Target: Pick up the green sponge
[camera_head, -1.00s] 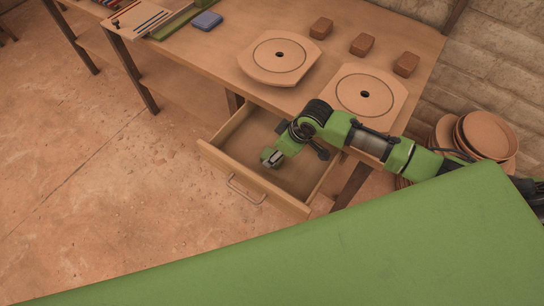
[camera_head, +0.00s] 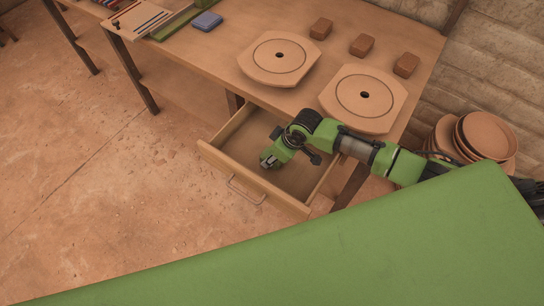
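I cannot make out a separate green sponge; anything small under my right gripper is hidden by it. My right gripper (camera_head: 268,163) points down into the open wooden drawer (camera_head: 228,163) under the table. Its arm comes in from the right, and its green parts make a green object hard to tell from it. The fingers are too small to show whether they are open or shut. My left gripper is out of view.
Stacked dishes (camera_head: 489,134) stand at the right.

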